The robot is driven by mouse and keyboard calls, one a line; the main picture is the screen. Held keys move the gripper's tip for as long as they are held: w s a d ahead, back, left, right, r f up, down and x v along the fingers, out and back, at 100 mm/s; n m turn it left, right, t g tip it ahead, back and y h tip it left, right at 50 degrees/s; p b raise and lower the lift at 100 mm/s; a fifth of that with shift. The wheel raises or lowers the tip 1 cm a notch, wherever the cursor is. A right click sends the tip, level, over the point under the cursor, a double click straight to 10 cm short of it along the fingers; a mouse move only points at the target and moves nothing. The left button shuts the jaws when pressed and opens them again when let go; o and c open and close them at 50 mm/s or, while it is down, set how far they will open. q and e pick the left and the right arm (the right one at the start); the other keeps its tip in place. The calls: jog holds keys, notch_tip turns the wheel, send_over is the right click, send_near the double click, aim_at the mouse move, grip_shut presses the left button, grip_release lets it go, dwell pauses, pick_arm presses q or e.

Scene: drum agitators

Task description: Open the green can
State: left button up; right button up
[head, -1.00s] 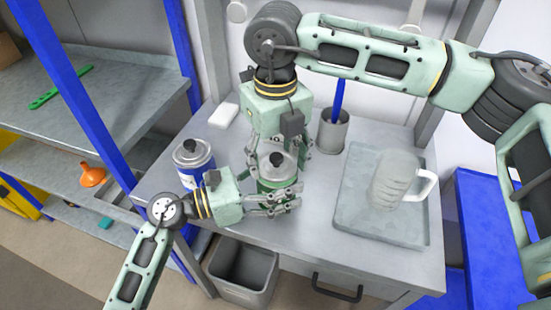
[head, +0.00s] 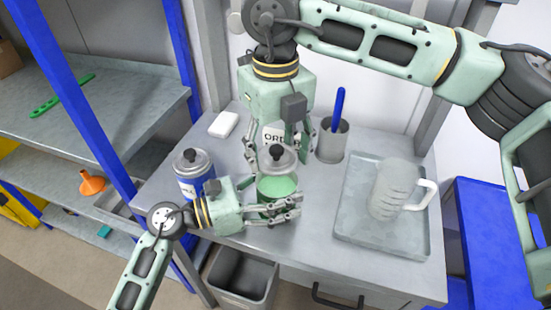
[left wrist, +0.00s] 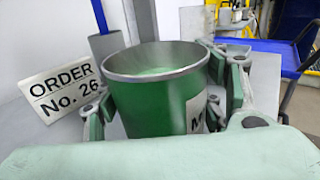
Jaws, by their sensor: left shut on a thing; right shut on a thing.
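The green can (head: 277,187) stands upright near the front of the grey table, and its open top shows pale green contents. It also shows in the left wrist view (left wrist: 155,108), with its rim uncovered. My left gripper (head: 285,206) is shut around the can's side from the left. My right gripper (head: 279,152) points down from above and is shut on the grey lid (head: 277,158) with a black knob. The lid is held above and behind the can's mouth, apart from it.
A blue can (head: 193,172) with its lid on stands left of the green can. A grey tray (head: 360,235) with a clear jug (head: 392,190) is at right. A grey cup (head: 332,143) and an order sign (left wrist: 61,91) stand behind. A bin (head: 243,275) is below.

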aim_at(258, 198)
pick_arm(q)
jog(key=o, duration=1.8)
jog(key=shift+c, duration=0.2)
jog(key=v, duration=0.7)
jog(key=shift+a, duration=0.2)
jog(key=shift+s, duration=0.25)
